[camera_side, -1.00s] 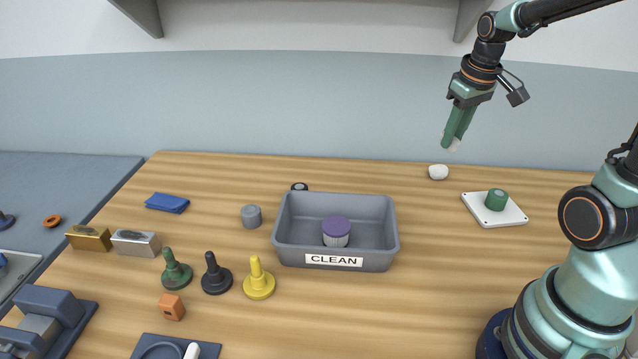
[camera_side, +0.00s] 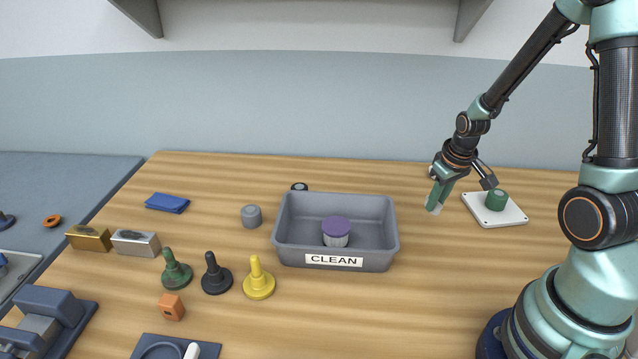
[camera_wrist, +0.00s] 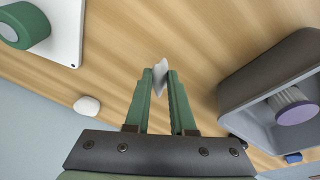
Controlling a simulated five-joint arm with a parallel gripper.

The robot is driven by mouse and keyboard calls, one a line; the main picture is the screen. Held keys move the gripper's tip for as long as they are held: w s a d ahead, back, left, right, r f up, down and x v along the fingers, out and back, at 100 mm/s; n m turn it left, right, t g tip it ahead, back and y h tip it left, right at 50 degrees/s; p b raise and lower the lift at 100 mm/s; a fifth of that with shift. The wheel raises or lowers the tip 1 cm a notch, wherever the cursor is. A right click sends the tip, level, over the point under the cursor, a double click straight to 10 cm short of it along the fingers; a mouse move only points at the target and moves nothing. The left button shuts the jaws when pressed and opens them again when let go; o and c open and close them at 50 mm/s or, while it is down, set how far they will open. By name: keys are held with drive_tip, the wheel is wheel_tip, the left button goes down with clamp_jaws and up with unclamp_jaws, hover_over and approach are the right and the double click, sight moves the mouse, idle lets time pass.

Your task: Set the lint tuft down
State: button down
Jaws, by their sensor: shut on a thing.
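My gripper (camera_side: 437,197) is low over the wooden table, to the right of the grey CLEAN bin, and points down and slightly left. It is shut on a small white tuft, which I take to be the lint tuft (camera_wrist: 160,76); it pokes out between the green fingertips in the wrist view. In the side view a pale bit of the tuft (camera_side: 435,210) shows at the fingertips. I cannot tell whether it touches the table.
The CLEAN bin (camera_side: 390,239) holds a purple-topped bobbin (camera_side: 336,229). A white plate (camera_side: 512,215) bearing a green spool (camera_side: 496,199) lies right of my gripper. A white rounded lump (camera_wrist: 87,105) is close by, mostly hidden in the side view.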

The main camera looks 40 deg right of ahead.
sight(438, 204)
drive_tip(key=shift+s+x, duration=0.15)
drive_tip(key=shift+x, duration=0.7)
drive_tip(key=shift+s+x, duration=0.15)
drive_tip(key=shift+x, duration=0.65)
drive_tip(key=shift+a+f, duration=0.15)
drive_tip(key=c, duration=0.7)
unclamp_jaws()
drive_tip(key=shift+c, duration=0.2)
drive_tip(key=v, duration=1.2)
drive_tip(key=a+r+n+t+y, duration=0.1)
drive_tip(key=a+r+n+t, duration=0.1)
drive_tip(key=a+r, duration=1)
drive_tip(key=s+a+t, duration=0.1)
drive_tip(key=a, duration=0.2)
drive_tip(key=shift+a+r+n, duration=0.2)
drive_tip(key=shift+a+n, duration=0.1)
